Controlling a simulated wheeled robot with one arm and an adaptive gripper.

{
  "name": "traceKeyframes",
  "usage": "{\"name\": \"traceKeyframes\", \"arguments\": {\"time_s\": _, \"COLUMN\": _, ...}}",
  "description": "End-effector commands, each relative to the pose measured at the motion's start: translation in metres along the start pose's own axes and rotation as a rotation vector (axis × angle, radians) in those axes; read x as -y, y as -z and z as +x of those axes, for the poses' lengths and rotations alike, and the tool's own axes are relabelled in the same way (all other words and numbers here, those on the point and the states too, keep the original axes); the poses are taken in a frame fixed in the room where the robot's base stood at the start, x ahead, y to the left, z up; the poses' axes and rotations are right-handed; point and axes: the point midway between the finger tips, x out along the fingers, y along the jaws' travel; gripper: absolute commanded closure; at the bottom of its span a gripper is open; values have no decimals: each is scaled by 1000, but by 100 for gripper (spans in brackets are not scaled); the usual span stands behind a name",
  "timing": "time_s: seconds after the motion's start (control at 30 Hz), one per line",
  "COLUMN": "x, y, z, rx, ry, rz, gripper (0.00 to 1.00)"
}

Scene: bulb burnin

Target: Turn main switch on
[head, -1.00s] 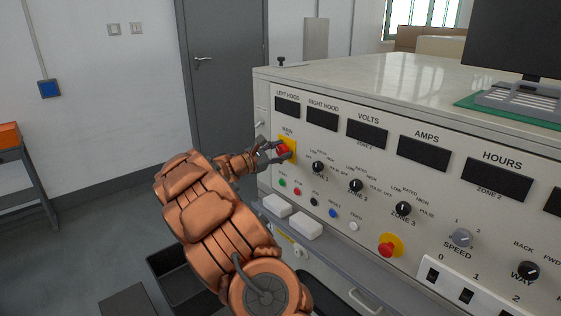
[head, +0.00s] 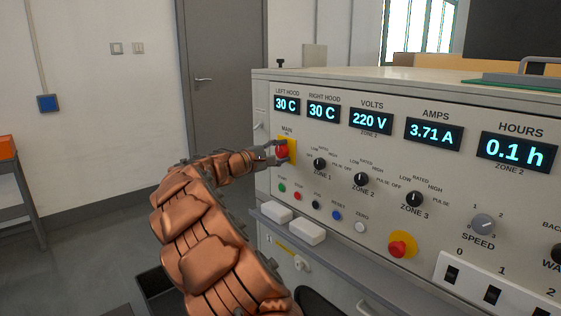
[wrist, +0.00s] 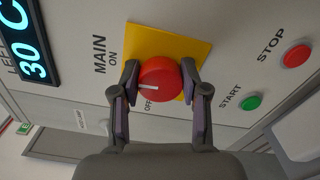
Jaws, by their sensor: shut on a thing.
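The main switch (head: 282,151) is a red round knob on a yellow plate at the left of the control panel. It also shows in the wrist view (wrist: 160,76), where its white mark points left in the picture, toward the side of the MAIN ON label. My gripper (head: 278,149) is at the knob; in the wrist view (wrist: 160,86) its two fingers are closed on opposite sides of the red knob. The panel displays (head: 371,119) are lit and read 30 C, 30 C, 220 V, 3.71 A and 0.1 h.
Black zone knobs (head: 361,180) and small coloured buttons (head: 336,215) lie right of and below the switch. A red emergency button (head: 398,249) sits lower right. Two white blocks (head: 307,231) rest on the ledge below. Floor to the left is open, before a grey door (head: 222,80).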

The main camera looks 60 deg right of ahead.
Motion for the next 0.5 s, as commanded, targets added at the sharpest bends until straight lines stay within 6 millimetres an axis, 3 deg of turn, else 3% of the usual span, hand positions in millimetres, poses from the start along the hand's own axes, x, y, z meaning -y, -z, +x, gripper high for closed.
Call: {"name": "traceKeyframes", "arguments": {"time_s": 0.5, "x": 1, "y": 0, "z": 0, "rx": 1, "ry": 2, "rz": 87, "gripper": 90}}
